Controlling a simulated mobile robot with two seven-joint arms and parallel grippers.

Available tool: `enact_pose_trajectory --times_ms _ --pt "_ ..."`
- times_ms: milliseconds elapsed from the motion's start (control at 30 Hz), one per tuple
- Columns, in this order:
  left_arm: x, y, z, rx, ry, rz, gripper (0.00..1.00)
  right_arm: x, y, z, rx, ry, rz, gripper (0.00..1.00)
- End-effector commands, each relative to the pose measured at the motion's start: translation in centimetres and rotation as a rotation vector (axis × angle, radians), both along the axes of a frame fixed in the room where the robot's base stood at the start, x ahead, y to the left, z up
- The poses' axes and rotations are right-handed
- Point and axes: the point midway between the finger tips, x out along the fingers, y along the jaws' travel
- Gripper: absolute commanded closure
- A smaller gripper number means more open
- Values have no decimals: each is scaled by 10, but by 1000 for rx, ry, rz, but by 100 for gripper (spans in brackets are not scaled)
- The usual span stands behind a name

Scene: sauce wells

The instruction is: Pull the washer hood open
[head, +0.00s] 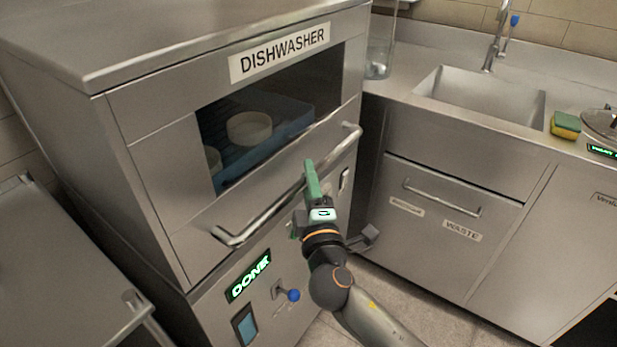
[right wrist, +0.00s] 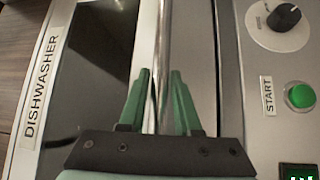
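The dishwasher hood (head: 160,165) is a steel box front with a dark window, and it is down. Its long bar handle (head: 268,215) runs across the lower front; in the right wrist view the bar (right wrist: 163,40) runs up the middle. My right gripper (head: 313,180) is at the right part of the handle. My left gripper is not in view. Through the window I see a blue rack (head: 262,150) with a white bowl (head: 249,128).
A lit DONE sign (head: 248,277) and a blue-knobbed lever (head: 292,295) are below the hood. A green START button (right wrist: 300,96) shows beside the handle. Right of the washer are a waste drawer (head: 440,215), a sink (head: 480,98) and a sponge (head: 566,124).

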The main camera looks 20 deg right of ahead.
Motion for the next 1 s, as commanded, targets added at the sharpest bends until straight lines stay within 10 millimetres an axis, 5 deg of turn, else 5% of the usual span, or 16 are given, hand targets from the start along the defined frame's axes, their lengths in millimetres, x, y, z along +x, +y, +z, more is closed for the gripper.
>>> enact_pose_trajectory --times_ms 267,1000 --pt "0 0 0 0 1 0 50 0 0 0 0 0 0 100" --pt "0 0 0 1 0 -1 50 0 0 0 -1 -1 0 100"
